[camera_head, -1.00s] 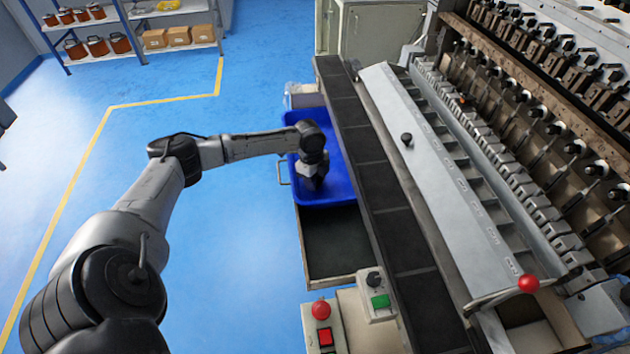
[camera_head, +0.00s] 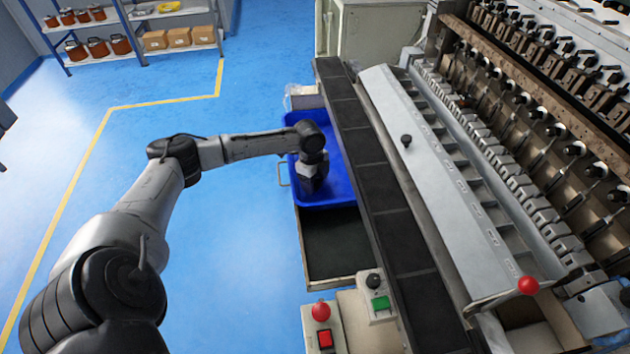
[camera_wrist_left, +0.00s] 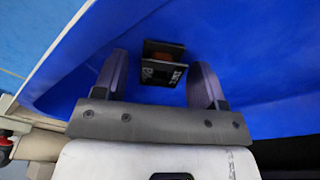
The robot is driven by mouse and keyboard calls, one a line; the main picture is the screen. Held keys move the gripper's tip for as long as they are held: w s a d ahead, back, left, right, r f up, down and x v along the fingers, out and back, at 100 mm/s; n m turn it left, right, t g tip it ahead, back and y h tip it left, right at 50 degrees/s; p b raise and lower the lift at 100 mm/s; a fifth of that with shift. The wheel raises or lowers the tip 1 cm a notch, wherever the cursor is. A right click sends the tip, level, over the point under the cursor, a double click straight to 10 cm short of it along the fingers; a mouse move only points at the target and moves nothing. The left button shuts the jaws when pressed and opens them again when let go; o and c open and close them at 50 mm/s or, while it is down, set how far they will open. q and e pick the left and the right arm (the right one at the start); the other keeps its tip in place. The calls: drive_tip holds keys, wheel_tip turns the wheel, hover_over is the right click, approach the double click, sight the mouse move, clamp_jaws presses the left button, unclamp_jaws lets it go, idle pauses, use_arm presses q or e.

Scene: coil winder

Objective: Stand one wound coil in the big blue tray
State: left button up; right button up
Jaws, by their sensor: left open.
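The big blue tray (camera_head: 335,187) sits left of the dark belt strip, above a dark open box. It fills most of the left wrist view (camera_wrist_left: 260,70). My left gripper (camera_head: 313,188) reaches down into the tray. In the left wrist view the left gripper (camera_wrist_left: 163,76) is open, with one finger on each side of a small coil (camera_wrist_left: 163,63). The coil has dark square end plates with pale lettering and a reddish-brown winding between them. It appears to be in the tray, but I cannot tell whether it touches the fingers. My right gripper is not in view.
The dark belt strip (camera_head: 362,145) and the coil winder (camera_head: 540,130) stand right of the tray. A control box with red and green buttons (camera_head: 380,301) is at the front. Shelves (camera_head: 185,50) with copper-coloured spools and cartons stand far left. Blue floor (camera_head: 225,230) is clear.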

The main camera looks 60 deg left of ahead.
use_arm(q)
wheel_tip(320, 180, up, 12)
drive_tip(key=a+p, duration=0.1)
drive_tip(key=p, duration=0.2)
drive_tip(key=shift+s+a+f, duration=0.15)
drive_tip(key=shift+s+f, duration=0.05)
drive_tip(key=shift+s, duration=0.1)
idle(1.0)
